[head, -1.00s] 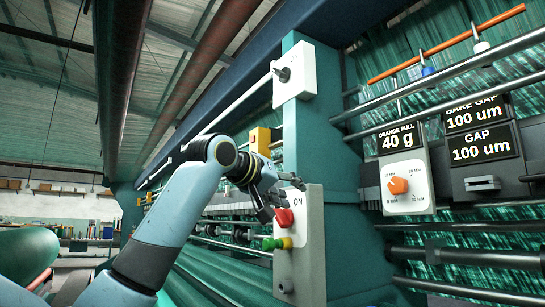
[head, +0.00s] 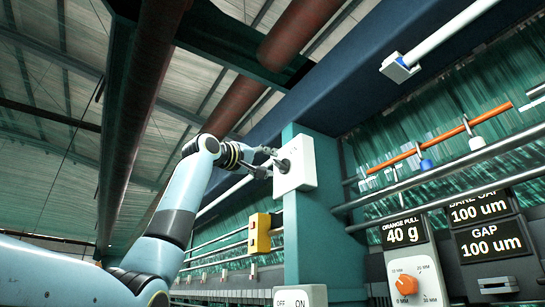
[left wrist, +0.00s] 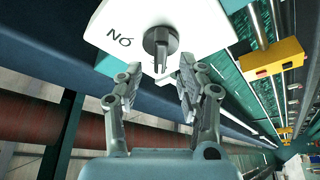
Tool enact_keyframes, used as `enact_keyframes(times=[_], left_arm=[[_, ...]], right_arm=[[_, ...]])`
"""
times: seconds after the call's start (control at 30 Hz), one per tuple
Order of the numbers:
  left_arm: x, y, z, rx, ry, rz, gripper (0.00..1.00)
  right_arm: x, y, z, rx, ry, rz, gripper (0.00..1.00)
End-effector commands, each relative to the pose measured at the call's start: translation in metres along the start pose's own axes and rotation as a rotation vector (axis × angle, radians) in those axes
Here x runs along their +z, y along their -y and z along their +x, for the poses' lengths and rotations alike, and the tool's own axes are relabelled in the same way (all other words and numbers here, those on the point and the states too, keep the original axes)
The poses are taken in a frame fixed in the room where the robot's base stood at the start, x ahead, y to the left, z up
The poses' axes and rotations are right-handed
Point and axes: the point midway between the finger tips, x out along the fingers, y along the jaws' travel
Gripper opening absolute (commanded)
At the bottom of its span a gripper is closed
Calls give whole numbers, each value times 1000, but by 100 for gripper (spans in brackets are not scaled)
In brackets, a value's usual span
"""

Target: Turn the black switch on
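The black switch (head: 284,165) is a dark rotary knob on a white plate (head: 304,163) high on the teal column. In the left wrist view the black switch (left wrist: 160,43) shows close up, with its pointer towards the gripper and an "ON" mark beside it, upside down. My left gripper (head: 270,165) is right at the plate. In the left wrist view its two fingers (left wrist: 157,82) stand apart, one on each side below the knob, with nothing between them. I cannot tell whether they touch the knob. My right gripper is not in view.
A lower white box (head: 300,297) with OFF and ON marks sits on the same column. A yellow box (head: 260,232) is left of the column. An orange knob (head: 404,284) and display panels (head: 488,246) are at right. Open room lies left of the column.

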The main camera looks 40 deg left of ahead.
Motion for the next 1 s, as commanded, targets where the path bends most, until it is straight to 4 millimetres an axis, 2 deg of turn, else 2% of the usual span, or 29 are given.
enact_keyframes(times=[0.1, 0.2, 0.5, 0.57, 0.8, 1.0], left_arm=[[-1, -2, 17, 0, 1, -2, 38], [-1, -1, 24, -1, 0, -1, 38], [0, 1, 27, 0, -1, 1, 38], [0, 1, 27, 0, -1, 1, 33], [0, 1, 27, -1, 0, 1, 2], [0, 1, 27, -1, 0, 2, 0]], right_arm=[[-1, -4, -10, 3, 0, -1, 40], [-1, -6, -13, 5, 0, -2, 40], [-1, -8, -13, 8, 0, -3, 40], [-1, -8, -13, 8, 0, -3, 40], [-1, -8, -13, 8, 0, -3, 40], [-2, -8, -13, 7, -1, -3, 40]])
